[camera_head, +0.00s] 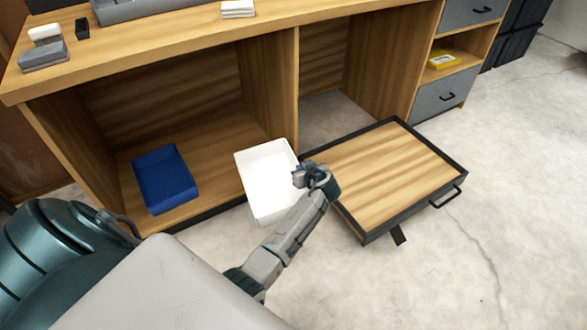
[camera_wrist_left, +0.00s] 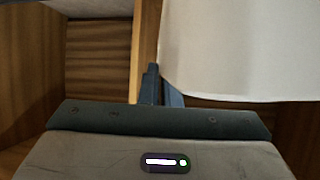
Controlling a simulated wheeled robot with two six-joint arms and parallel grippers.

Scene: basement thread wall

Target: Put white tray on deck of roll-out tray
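The white tray (camera_head: 262,178) is an open, shallow box in front of the cabinet, left of the roll-out tray. It overhangs the cabinet's lower front edge and looks held up off the floor. My left gripper (camera_head: 308,176) is at its right wall. In the left wrist view, the fingers (camera_wrist_left: 160,88) are close together at the edge of the white tray (camera_wrist_left: 235,45) and look shut on its wall. The roll-out tray (camera_head: 400,170) has a wooden deck with a dark rim and front handle; its deck is bare. My right gripper is not in view.
A blue tray (camera_head: 164,180) sits on the cabinet's lower shelf. The wooden worktop (camera_head: 180,38) and its divider (camera_head: 283,85) are behind the white tray. Grey drawers (camera_head: 443,90) stand at the back right. The floor (camera_head: 520,180) right of the roll-out tray is clear.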

